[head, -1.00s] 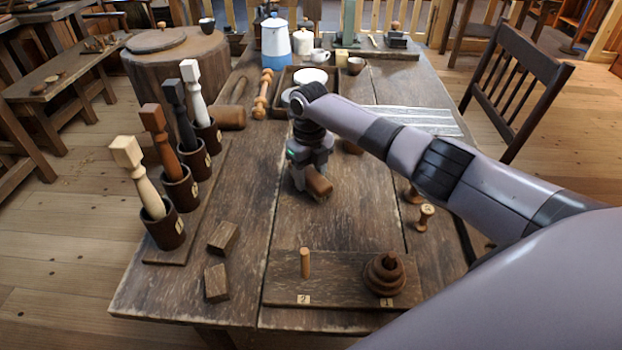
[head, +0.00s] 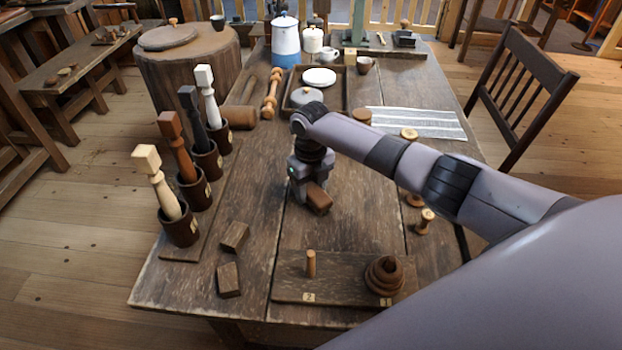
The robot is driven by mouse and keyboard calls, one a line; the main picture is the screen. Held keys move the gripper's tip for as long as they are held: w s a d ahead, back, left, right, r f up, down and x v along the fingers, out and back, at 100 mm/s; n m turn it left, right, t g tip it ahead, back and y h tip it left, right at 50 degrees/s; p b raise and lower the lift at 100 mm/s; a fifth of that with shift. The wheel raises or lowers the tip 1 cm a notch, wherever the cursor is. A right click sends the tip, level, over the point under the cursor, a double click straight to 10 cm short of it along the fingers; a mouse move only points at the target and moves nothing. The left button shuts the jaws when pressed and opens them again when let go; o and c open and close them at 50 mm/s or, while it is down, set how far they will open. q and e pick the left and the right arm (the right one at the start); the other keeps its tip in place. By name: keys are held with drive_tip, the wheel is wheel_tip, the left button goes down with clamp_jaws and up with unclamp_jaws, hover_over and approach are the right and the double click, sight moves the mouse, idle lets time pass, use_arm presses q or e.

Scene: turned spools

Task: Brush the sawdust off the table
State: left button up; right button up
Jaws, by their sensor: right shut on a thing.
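My right gripper (head: 309,183) is low over the middle of the wooden table (head: 340,230), pointing down. It is shut on a brown wooden block-shaped thing (head: 318,199), which looks like the back of a brush. The brown thing is at or just above the tabletop; bristles are hidden, and I cannot tell whether it touches the wood. I cannot make out sawdust clearly on the worn, mottled boards. My left gripper is not in view.
Turned spindles stand in numbered cups (head: 180,227) at the left. Two wooden blocks (head: 229,279) and a peg board (head: 340,290) with stacked rings lie in front. A tray (head: 291,107) with dishes and a striped cloth (head: 425,123) are behind. Spools (head: 425,221) stand at the right.

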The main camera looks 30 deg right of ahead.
sight(303, 211)
drive_tip(key=shift+s+a+r+p, duration=0.15)
drive_tip(key=shift+s+a+p, duration=0.25)
drive_tip(key=shift+s+p, duration=0.55)
drive_tip(key=shift+s+a+p, duration=0.5)
drive_tip(key=shift+s+p, duration=0.05)
drive_tip(key=shift+p, duration=0.6)
drive_tip(key=shift+s+a+f, duration=0.1)
drive_tip(key=shift+s+f, duration=0.05)
drive_tip(key=shift+f, duration=0.1)
drive_tip(key=shift+w+a+b, duration=0.45)
drive_tip(key=shift+a+b, duration=0.1)
drive_tip(key=shift+a, duration=0.1)
drive_tip(key=w+d+b, duration=0.1)
drive_tip(key=w+b, duration=0.1)
drive_tip(key=b, duration=0.1)
drive_tip(key=shift+w+d, duration=0.15)
drive_tip(key=shift+w+d+r+b, duration=0.2)
drive_tip(key=shift+w+d+b, duration=0.15)
drive_tip(key=shift+w+b, duration=0.25)
